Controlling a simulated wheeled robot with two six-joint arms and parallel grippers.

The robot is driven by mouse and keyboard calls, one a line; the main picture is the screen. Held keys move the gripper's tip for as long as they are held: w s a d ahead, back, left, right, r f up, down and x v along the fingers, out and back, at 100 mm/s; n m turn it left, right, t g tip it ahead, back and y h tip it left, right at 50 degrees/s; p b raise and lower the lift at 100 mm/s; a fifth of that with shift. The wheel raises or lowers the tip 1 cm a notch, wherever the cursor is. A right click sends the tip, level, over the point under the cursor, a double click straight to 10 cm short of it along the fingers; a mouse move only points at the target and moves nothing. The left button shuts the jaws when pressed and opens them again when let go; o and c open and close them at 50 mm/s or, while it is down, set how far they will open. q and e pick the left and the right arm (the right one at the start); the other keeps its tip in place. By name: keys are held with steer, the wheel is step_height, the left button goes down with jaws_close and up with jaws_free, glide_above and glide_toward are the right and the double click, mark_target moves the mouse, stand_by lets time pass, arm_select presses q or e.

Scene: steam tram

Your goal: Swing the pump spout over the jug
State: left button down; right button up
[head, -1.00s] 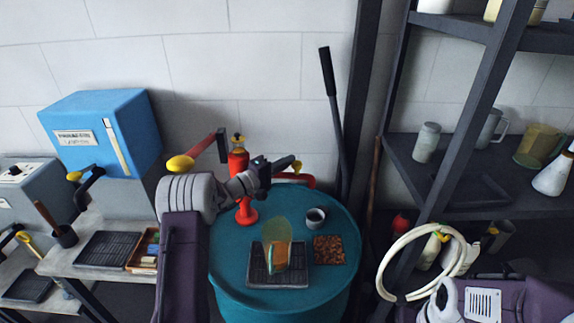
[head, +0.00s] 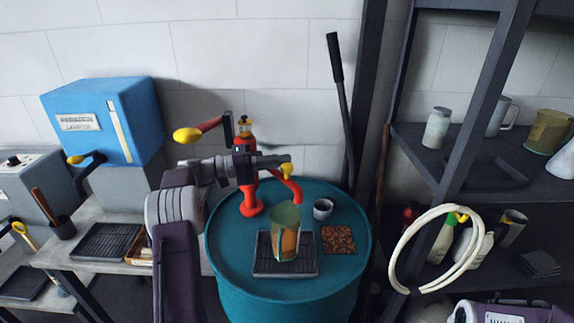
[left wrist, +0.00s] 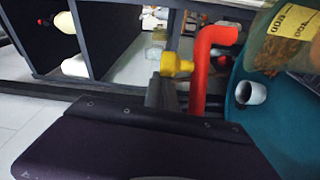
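The red hand pump (head: 247,190) stands on the teal drum with its red spout (head: 287,185) toward the right and front. The spout's outer end shows at the back right of the jug's rim; how far over the opening I cannot tell. The greenish see-through jug (head: 285,232) stands on a black drip tray (head: 265,266), and part of it shows in the left wrist view (left wrist: 285,40). My left gripper (head: 284,161) appears shut on the spout's yellow knob (head: 286,172), which shows beside the red bend in the left wrist view (left wrist: 175,65). My right gripper is out of view.
A small grey-white cup (head: 322,209) and a brown mat (head: 338,240) are right of the jug on the drum (head: 225,270). The pump's yellow-ended lever (head: 188,135) rises at left. A blue lamp-oil box (head: 98,115) is further left, shelves (head: 478,210) at right.

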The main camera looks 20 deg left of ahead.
arm_select(q)
steer(key=shift+s+a+b, duration=0.7)
steer(key=shift+s+a, duration=0.05)
steer(key=shift+s, duration=0.15)
